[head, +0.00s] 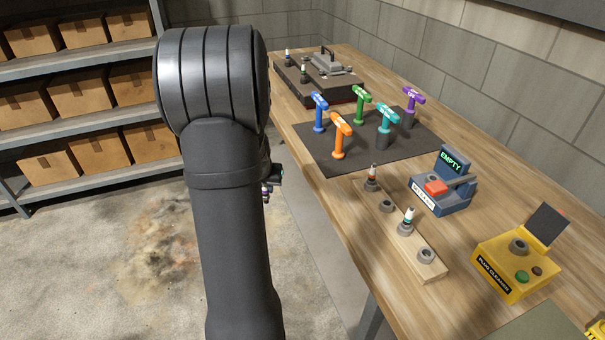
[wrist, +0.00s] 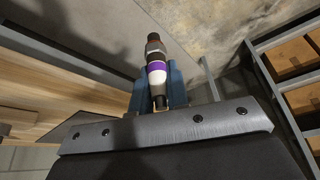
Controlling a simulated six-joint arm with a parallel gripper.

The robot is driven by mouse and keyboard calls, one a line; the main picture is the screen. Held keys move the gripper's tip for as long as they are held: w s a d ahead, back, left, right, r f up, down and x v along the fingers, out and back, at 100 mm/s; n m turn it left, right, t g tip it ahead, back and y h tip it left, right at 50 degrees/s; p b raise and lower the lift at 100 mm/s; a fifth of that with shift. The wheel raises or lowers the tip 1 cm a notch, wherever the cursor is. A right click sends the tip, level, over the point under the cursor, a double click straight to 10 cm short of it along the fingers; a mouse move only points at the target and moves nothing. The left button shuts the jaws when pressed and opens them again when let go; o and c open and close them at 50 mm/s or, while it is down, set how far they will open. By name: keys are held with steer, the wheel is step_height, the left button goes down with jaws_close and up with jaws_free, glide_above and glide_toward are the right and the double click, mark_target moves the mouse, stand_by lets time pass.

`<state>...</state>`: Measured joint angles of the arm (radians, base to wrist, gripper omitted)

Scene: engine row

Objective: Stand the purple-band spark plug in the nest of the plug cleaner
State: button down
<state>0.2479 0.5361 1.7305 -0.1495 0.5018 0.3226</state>
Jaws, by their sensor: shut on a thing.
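My gripper (wrist: 159,84) is shut on the purple-band spark plug (wrist: 156,72), which shows in the wrist view between the two blue fingers. The plug has a white body with a purple band and a dark metal end pointing away from the gripper. In the head view my gripper (head: 272,180) is mostly hidden behind my arm, off the left side of the bench and over the floor. The plug cleaner (head: 512,265) is a yellow box at the bench's right front. Its round grey nest (head: 519,245) looks empty, beside a green button and a raised dark flap.
A wooden rack (head: 415,246) holds two plugs, with empty sockets between and beside them. A blue tester (head: 443,187) reads EMPTY. Several coloured T-handled tools (head: 341,133) stand on a dark mat (head: 310,152). The engine block (head: 318,82) is at the far end. Shelves with boxes stand left.

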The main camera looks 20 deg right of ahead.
steer(key=w+a+f+n+y, duration=0.1)
steer(key=a+f+n, duration=0.2)
steer(key=a, duration=0.5)
steer(key=s+d+r+m+h, duration=0.1)
steer(key=s+d+r+m, duration=0.2)
steer(key=d, duration=0.6)
steer(key=d+r+m+h, duration=0.1)
steer(key=d+r+m, duration=0.1)
steer(key=d+r, duration=0.45)
steer(key=s+d+r+m+g+h, duration=0.1)
steer(key=s+d+r+m, duration=0.25)
steer(key=s+d, duration=0.45)
steer(key=s+d+r+m+g, duration=0.1)
steer(key=s+d+r+m, duration=0.3)
steer(key=d, duration=0.8)
steer(key=s+d+r+m, duration=0.1)
steer(key=s+d, duration=0.5)
steer(key=s, duration=0.4)
steer(key=s+d+r+m+g, duration=0.1)
steer(key=s+d, duration=0.6)
steer(key=s, duration=0.3)
steer(key=s+d+r+m+g, duration=0.1)
steer(key=s+d, duration=0.6)
steer(key=s, duration=0.4)
steer(key=shift+s+d+r+h, duration=0.1)
steer(key=shift+d+r+h, duration=0.05)
steer(key=shift+r+h, duration=0.25)
steer(key=shift+f, duration=0.2)
steer(key=shift+f, duration=3.45)
